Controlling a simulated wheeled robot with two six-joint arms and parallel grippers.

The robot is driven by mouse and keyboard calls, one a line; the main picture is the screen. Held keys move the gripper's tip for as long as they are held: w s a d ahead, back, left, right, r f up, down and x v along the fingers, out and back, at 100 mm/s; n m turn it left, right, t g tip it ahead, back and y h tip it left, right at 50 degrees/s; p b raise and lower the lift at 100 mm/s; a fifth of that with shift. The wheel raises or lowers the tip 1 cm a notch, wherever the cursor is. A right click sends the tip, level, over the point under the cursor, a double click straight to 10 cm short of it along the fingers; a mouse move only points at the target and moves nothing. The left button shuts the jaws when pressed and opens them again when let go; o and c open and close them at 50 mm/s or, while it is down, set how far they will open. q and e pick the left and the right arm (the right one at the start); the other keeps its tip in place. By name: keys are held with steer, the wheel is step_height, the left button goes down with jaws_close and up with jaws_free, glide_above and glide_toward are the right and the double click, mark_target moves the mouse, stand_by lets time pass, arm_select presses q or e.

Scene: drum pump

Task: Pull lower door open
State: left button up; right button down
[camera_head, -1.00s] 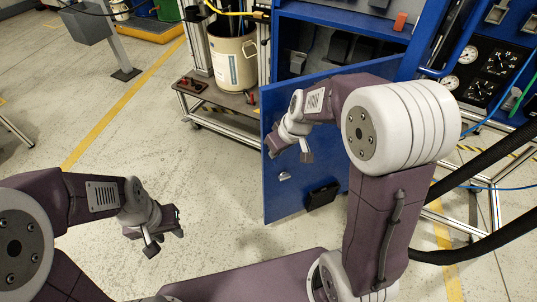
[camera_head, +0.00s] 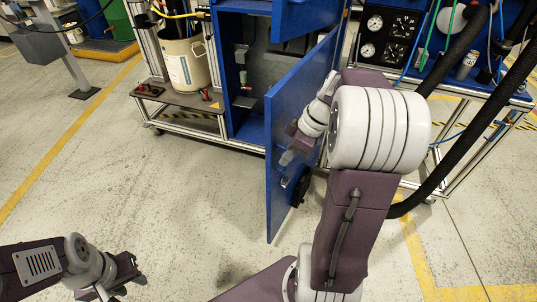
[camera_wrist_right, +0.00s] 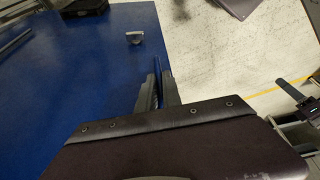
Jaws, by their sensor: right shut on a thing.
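The lower door (camera_head: 284,105) is a blue panel that stands swung out from the blue cabinet (camera_head: 228,70), with the cabinet's lower inside visible to its left. In the right wrist view the door's blue face (camera_wrist_right: 75,80) fills the left side, with a small metal latch (camera_wrist_right: 134,38) near the edge.
Another blue panel (camera_head: 300,15) is above the lower door. A cart with a white drum (camera_head: 186,64) stands left of the cabinet. A gauge panel (camera_head: 388,36) and black hoses (camera_head: 462,125) are at the right. The floor left of the door is clear.

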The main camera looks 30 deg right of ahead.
steer(key=s+d+n+p, duration=0.1)
steer(key=s+d+n, duration=0.1)
steer(key=s+d, duration=1)
steer(key=shift+s+p, duration=0.15)
steer(key=shift+p, duration=0.15)
steer(key=shift+a+r, duration=0.1)
steer(key=c, duration=1.8)
jaws_free()
steer(key=shift+g+y, duration=0.3)
steer(key=p+v, duration=0.4)
steer(key=v, duration=0.5)
